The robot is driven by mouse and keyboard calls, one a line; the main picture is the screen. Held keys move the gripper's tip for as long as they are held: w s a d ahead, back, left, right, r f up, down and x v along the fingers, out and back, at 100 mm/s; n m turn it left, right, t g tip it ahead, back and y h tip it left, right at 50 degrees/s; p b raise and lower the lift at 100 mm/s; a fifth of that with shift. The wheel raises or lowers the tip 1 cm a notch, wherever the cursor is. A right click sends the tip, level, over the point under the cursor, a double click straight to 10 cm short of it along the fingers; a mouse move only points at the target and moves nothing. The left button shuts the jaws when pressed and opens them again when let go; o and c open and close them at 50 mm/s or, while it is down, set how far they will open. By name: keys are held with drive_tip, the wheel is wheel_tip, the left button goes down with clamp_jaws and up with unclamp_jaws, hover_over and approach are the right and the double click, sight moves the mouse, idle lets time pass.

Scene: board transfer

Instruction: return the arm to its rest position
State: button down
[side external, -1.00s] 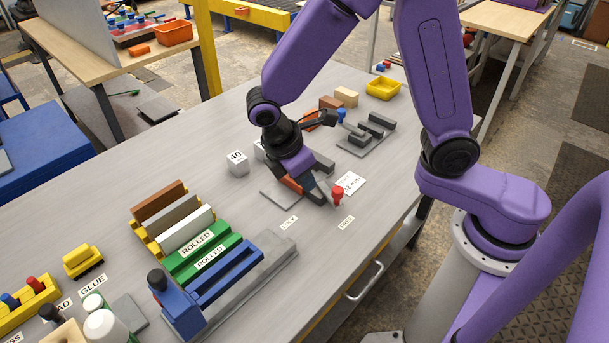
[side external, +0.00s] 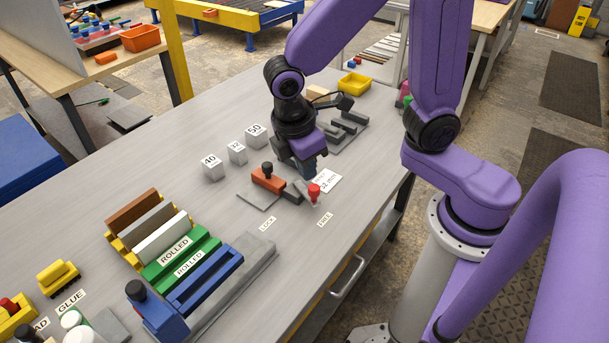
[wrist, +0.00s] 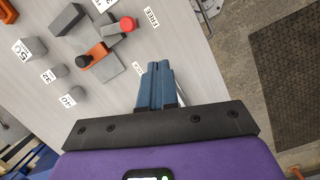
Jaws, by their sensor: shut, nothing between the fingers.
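The fixture has an orange block with a black knob, and a lever with a red knob (side external: 314,191) that lies near the FREE label. The fixture also shows in the wrist view (wrist: 98,52), beyond the fingers. I cannot tell the exact height of the fingertips.
White number blocks (side external: 211,168) stand left of the gripper. Grey stepped blocks (side external: 345,131) and a yellow tray (side external: 354,83) lie behind it. A rack of coloured boards (side external: 160,235) and a blue fixture (side external: 205,285) stand at front left. The left middle of the table is clear.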

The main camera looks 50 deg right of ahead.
drive_tip(key=s+d+r+y, duration=0.1)
drive_tip(key=s+d+r, duration=0.1)
drive_tip(key=s, duration=0.4)
drive_tip(key=s+d+r+m+y, duration=0.1)
drive_tip(key=s+d+y, duration=0.1)
drive_tip(key=s+d, duration=0.2)
drive_tip(key=s, duration=0.3)
drive_tip(key=shift+r+t, duration=0.3)
drive_tip(key=shift+r, duration=0.05)
